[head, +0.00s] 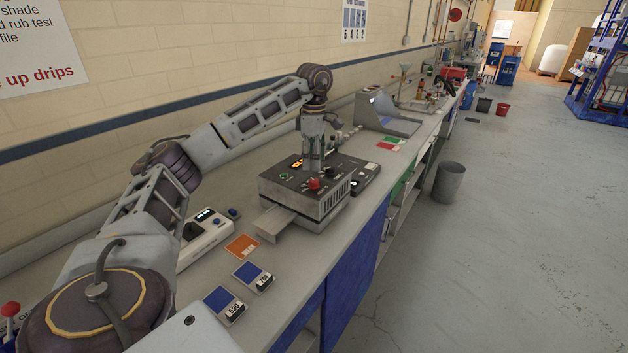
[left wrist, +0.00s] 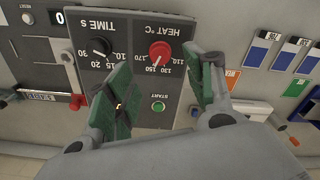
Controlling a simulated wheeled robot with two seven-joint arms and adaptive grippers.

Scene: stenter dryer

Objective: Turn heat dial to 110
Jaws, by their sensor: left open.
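The grey stenter dryer (head: 305,195) stands on the bench with a dark control panel on top. Its red heat dial (head: 314,183) shows upside down in the left wrist view (left wrist: 160,53); its pale mark appears to point near 150, though small. The black time dial (left wrist: 101,46) is beside it, and the green start button (left wrist: 158,107) is below the heat dial in that view. My left gripper (left wrist: 162,78) is open and empty above the panel, its fingers spread to either side of the heat dial's line and apart from it. My right gripper is not in view.
A metal tray (head: 274,222) sticks out at the dryer's front. Orange (head: 242,246) and blue sample cards (head: 248,272) lie on the bench. A white device (head: 205,232) stands at the left. A grey bin (head: 449,182) stands on the floor, with clear floor to the right.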

